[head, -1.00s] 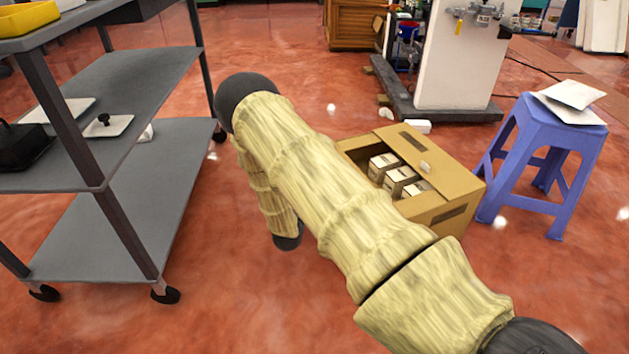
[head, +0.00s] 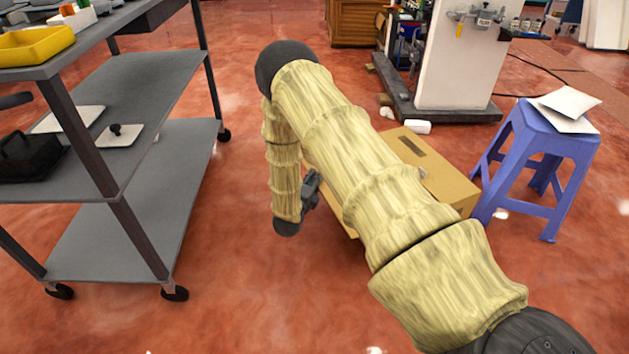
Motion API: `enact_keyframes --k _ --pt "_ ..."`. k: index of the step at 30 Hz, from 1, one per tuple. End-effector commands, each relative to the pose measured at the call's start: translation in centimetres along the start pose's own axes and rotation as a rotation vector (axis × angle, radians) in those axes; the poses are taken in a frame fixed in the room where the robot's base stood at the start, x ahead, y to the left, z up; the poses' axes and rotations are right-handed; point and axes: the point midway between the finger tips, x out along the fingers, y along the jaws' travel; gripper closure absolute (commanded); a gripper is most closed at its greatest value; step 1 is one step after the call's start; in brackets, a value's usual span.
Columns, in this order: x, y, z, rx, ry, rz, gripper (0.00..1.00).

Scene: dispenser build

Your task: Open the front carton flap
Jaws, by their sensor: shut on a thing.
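The tan cardboard carton (head: 452,183) stands on the floor right of centre, mostly hidden behind my arm. Its far top panel with a dark slot shows to the right of the arm. A small strip of cardboard shows to the arm's left. The front flap and the carton's inside are hidden. My gripper (head: 314,186) is a dark shape at the carton's left side, partly covered by my arm. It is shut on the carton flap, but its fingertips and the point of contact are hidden.
A grey shelf cart (head: 150,190) stands close on the left. A blue stool (head: 550,140) with white papers (head: 567,103) stands right of the carton. A white pillar on a dark base (head: 445,60) is behind. The floor between cart and arm is clear.

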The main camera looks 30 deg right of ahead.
Motion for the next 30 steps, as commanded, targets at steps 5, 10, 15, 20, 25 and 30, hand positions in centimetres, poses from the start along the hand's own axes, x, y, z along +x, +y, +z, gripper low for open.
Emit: enact_keyframes --k 5,10,15,20,25,30 --pt "-0.1 0.2 -0.3 -0.002 0.004 0.004 1.00" --pt "-0.1 0.2 -0.3 -0.002 0.004 0.004 0.66" --pt "-0.1 0.1 -0.2 -0.001 0.002 0.003 0.54" --pt "-0.1 0.1 -0.1 -0.001 0.001 0.002 0.54" --pt "-0.6 0.1 -0.1 -0.001 0.001 0.002 0.54" --pt "-2.8 0.1 -0.1 -0.001 0.001 0.004 0.54"
